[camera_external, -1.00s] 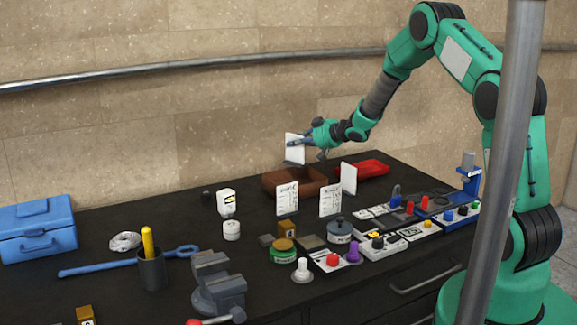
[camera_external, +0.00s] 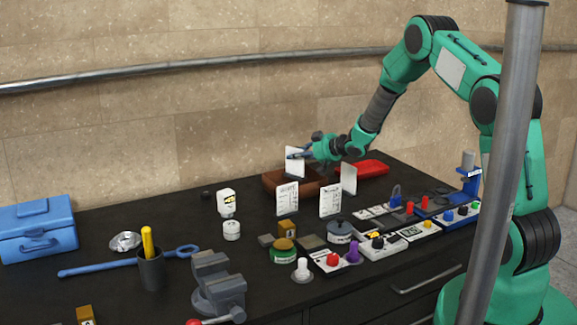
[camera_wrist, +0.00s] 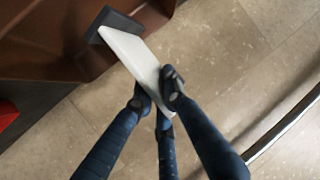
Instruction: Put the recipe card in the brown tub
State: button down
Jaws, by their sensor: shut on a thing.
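A white card on a dark base (camera_external: 294,160) is held by my gripper (camera_external: 303,154) at the brown tub (camera_external: 277,184). In the wrist view, the fingers of my gripper (camera_wrist: 155,93) are shut on the white card (camera_wrist: 130,55), whose dark base (camera_wrist: 113,22) is at the far end. The brown tub also shows in the wrist view (camera_wrist: 40,42), with the base over or inside it. I cannot tell whether the base touches the tub's floor. The card's printed side is not seen, so its title cannot be read.
A white bottle (camera_external: 226,202) stands at left. The wall rises close behind.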

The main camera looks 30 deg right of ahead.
aim_at(296, 174)
jog(key=shift+f+b, duration=0.4)
jog(key=shift+f, duration=2)
jog(key=shift+f, duration=0.2)
jog(key=c, duration=1.8)
grip_release()
jog(key=shift+r, duration=0.15)
